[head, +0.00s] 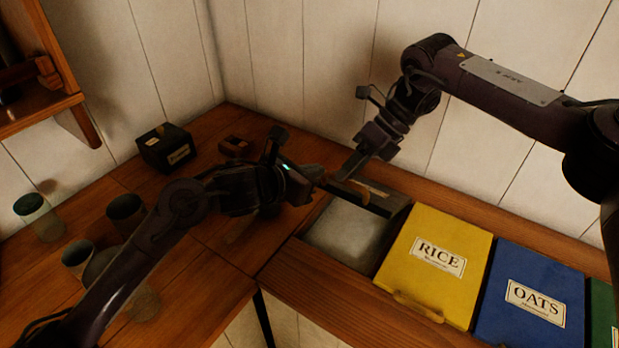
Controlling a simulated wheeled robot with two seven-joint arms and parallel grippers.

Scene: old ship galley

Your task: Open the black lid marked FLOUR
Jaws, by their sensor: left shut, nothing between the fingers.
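The black lid (392,204) stands raised at the back of an open bin, left of the yellow RICE lid. The marking on it cannot be read from here. Pale, flour-like contents (347,238) show in the open bin. My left gripper (316,184) is shut and empty, at the bin's back left corner beside the raised lid. My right gripper (340,181) points down-left at the lid's upper left end. Its fingers are dark and small, and I cannot tell whether they touch the lid or are open or shut.
The yellow RICE lid (437,263) and blue OATS lid (531,300) are closed, with a green lid (602,318) at the right edge. A black box (167,148), a small brown object (234,147) and several glasses (126,212) stand on the left counter. A wall borders the back.

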